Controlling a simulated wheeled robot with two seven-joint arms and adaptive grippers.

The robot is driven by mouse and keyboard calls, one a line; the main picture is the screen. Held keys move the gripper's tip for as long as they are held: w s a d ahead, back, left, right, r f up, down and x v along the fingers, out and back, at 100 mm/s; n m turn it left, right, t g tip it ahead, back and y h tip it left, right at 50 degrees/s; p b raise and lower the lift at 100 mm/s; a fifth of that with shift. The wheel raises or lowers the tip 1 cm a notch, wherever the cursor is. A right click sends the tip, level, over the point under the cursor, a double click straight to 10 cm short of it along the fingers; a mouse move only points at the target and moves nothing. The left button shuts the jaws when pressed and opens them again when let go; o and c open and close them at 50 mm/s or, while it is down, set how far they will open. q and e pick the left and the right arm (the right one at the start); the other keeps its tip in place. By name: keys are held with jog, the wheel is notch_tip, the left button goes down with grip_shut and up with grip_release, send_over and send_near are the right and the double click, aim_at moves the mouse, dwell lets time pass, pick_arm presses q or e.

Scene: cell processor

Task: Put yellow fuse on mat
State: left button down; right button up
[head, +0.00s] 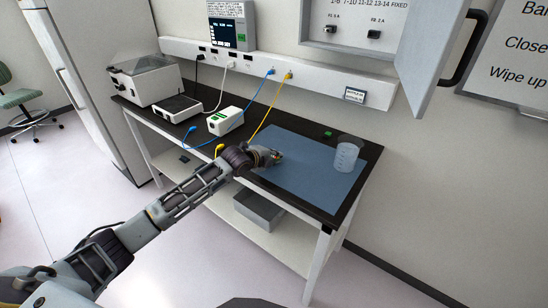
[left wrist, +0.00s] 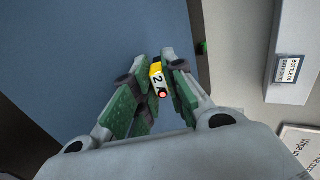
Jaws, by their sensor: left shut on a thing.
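My left gripper (head: 272,157) is over the blue mat (head: 300,180) on the black table. In the left wrist view my left gripper (left wrist: 158,82) is shut on the yellow fuse (left wrist: 156,72), which has a white band marked "2 A" and a reddish end. The blue mat (left wrist: 100,30) fills much of the ground behind it. I cannot tell whether the fuse touches the mat. In the head view the fuse is too small and covered to make out clearly. My right gripper is not in view.
A clear beaker (head: 346,157) stands at the mat's right side. A small green object (head: 328,134) lies near the mat's back edge. A white-and-green device (head: 225,121) with blue and yellow cables stands left of the mat. An open cabinet door (head: 432,50) hangs above right.

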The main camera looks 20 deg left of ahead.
pick_arm(q)
jog(key=c, duration=1.4)
grip_release()
jog(key=shift+f, duration=0.1)
jog(key=shift+v, duration=6)
jog(key=shift+s+d+f, duration=0.1)
jog(key=shift+f, duration=0.05)
